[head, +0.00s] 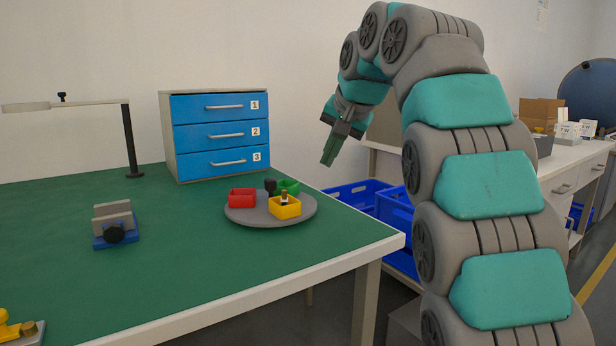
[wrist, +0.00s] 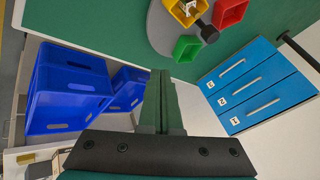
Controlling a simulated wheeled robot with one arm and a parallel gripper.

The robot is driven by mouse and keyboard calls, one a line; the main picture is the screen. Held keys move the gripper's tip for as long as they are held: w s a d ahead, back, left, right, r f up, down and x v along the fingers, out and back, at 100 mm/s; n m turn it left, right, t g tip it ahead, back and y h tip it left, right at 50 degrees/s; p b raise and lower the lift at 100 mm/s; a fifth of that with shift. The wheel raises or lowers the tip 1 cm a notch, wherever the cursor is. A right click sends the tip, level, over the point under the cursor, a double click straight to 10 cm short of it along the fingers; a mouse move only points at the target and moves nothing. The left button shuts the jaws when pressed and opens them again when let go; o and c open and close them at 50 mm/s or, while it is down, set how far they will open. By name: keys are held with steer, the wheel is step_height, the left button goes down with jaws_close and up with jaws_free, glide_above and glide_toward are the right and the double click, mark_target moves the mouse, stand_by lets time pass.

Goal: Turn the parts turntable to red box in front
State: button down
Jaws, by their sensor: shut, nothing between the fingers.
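The parts turntable (head: 246,217) is a round grey plate on the green table, near its right edge. It carries a red box (head: 242,198) on the left, a yellow box (head: 285,207) at the front right with a small item in it, and a green box (head: 288,187) at the back. A black knob (head: 270,186) stands upright among the boxes. My gripper (head: 328,160) is shut and empty, in the air to the right of and above the turntable, apart from it. The wrist view also shows the turntable (wrist: 160,35), the red box (wrist: 230,12) and my shut fingers (wrist: 161,100).
A blue three-drawer cabinet (head: 222,134) stands behind the turntable. A vise (head: 114,225) and a lamp (head: 130,140) are to the left. Blue crates (head: 357,192) stand beyond the table's right edge. The tabletop in front of the turntable is clear.

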glide_toward(295, 194)
steer(key=f, duration=0.1)
steer(key=d+f, duration=0.1)
steer(key=w+d+f, duration=0.1)
steer(key=f, duration=0.1)
steer(key=shift+d+b, duration=0.2)
steer(key=shift+b, duration=0.15)
steer(key=shift+w+a+r, duration=0.1)
steer(key=shift+w+a, duration=0.1)
steer(key=shift+a, duration=0.25)
steer(key=shift+w+a+r, duration=0.1)
steer(key=shift+w+a, duration=0.1)
steer(key=shift+a, duration=0.2)
steer(key=shift+w+a+p, duration=0.15)
steer(key=shift+w+a, duration=0.05)
steer(key=shift+a, duration=0.25)
steer(key=shift+w+a+p, duration=0.15)
steer(key=shift+w+a, duration=0.05)
steer(key=shift+a, duration=0.25)
